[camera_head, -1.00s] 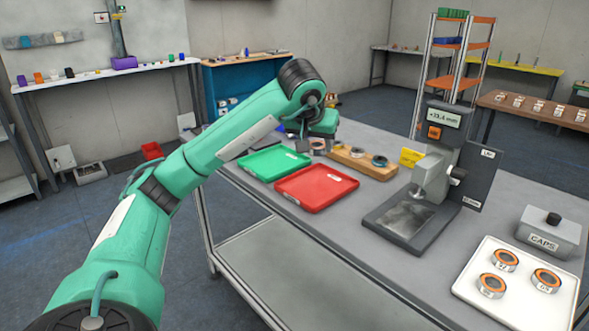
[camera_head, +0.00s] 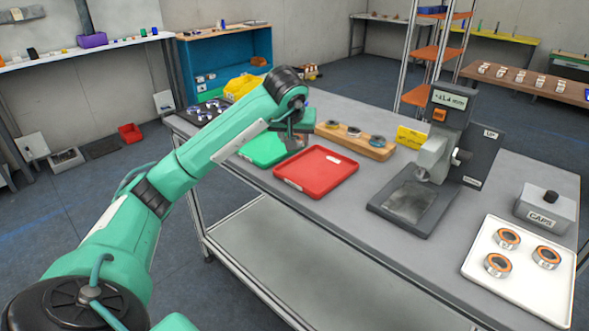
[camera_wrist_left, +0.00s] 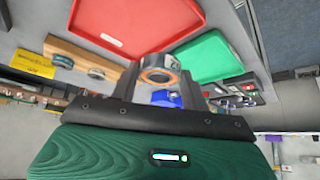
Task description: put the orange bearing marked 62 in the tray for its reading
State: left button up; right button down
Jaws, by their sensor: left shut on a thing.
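My left gripper (camera_wrist_left: 160,88) is shut on an orange-ringed bearing (camera_wrist_left: 158,75), held between the two fingers; its mark is too small to read. In the head view my left gripper (camera_head: 292,141) is above the right part of the green tray (camera_head: 258,152), and the bearing in it is hard to make out. The red tray (camera_head: 316,173) lies in front and to the right of the green one. Both trays also show in the wrist view, the red tray (camera_wrist_left: 120,22) at the top left and the green tray (camera_wrist_left: 208,58) to the right. My right gripper is out of view.
A wooden block (camera_head: 372,148) with several rings stands behind the red tray, beside a yellow sign (camera_head: 411,136). The gauge stand (camera_head: 411,203) is to the right. A white tray (camera_head: 480,277) holds three orange bearings near a grey CAPS box (camera_head: 547,212).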

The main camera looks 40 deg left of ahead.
aim_at(295, 174)
pick_arm(q)
notch_tip(295, 174, down, 10)
jog(key=shift+r, duration=0.1)
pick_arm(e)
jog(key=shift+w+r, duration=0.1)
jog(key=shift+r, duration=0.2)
pick_arm(q)
jog(key=shift+f, duration=0.2)
jog(key=o, duration=0.9)
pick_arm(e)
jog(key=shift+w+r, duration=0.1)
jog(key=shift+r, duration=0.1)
pick_arm(q)
jog(key=shift+r, duration=0.15)
jog(key=v, duration=1.2)
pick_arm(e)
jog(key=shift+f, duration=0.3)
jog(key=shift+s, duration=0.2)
